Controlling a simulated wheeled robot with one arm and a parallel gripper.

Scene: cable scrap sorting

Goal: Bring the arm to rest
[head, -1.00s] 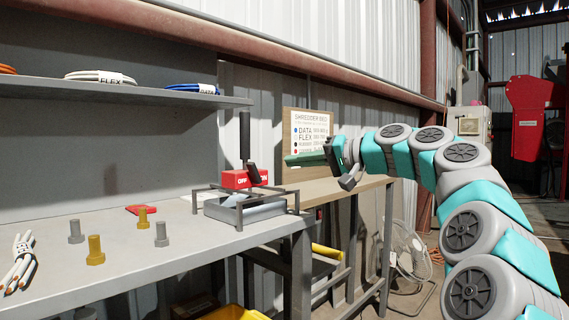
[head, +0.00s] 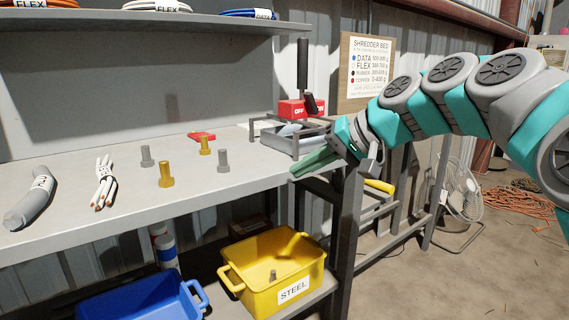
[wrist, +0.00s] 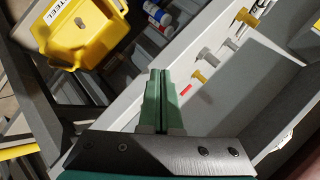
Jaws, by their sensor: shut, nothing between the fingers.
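My gripper (head: 312,165) is at the right of the head view, at the end of my teal and grey arm. It is just in front of the right end of the grey workbench (head: 110,225). Its two green fingers lie together with nothing between them. In the wrist view the shut fingers (wrist: 161,98) point up the picture, with the bench edge beyond them. My arm reaches in from the right edge of the head view, bent and raised. The gripper partly hides the metal frame on the bench.
A switch box with a lever (head: 300,107) stands near the gripper. A yellow STEEL bin (head: 285,297) and blue bin (head: 135,302) sit below. A fan (head: 458,190) stands right.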

